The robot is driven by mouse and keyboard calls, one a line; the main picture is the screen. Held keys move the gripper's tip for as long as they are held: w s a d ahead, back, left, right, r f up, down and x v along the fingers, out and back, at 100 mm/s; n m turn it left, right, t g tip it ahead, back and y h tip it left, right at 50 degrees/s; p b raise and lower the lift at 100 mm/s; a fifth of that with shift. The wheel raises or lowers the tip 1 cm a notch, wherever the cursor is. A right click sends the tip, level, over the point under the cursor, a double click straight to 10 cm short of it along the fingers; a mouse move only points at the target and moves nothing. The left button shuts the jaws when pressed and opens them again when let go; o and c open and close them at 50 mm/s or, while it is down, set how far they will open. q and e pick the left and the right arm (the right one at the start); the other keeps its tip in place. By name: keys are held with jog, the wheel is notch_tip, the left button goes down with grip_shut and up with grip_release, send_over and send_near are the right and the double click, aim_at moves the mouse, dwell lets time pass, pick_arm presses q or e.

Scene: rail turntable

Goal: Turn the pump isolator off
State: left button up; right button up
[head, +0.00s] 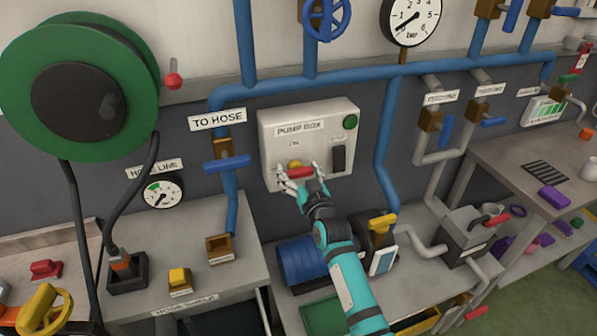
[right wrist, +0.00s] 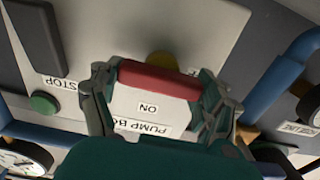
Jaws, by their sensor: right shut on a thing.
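The pump box (head: 272,150) is a pale grey box on the wall, labelled "PUMP BOX". Its red isolator handle (head: 300,173) lies roughly level across the front, with a yellow part (head: 295,164) just behind it. An "ON" label is above the handle. My right gripper (head: 297,177) is shut on the red handle. In the right wrist view, which is upside down, the handle (right wrist: 158,80) spans between the two fingers. The fingers hide part of the box's lower front. My left gripper is not in view.
A green button (head: 350,122) and a black block (head: 338,158) are on the box's right side. Blue pipes (head: 381,150) run around the box. A blue valve handle (head: 228,162) is on its left. A blue pump (head: 303,262) stands below.

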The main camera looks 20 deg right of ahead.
jog(key=o, duration=1.2)
jog(key=shift+c, duration=0.2)
jog(key=shift+s, duration=0.1)
jog(key=s, duration=1.1)
jog(key=shift+s+d, duration=0.2)
jog(key=shift+s, duration=0.2)
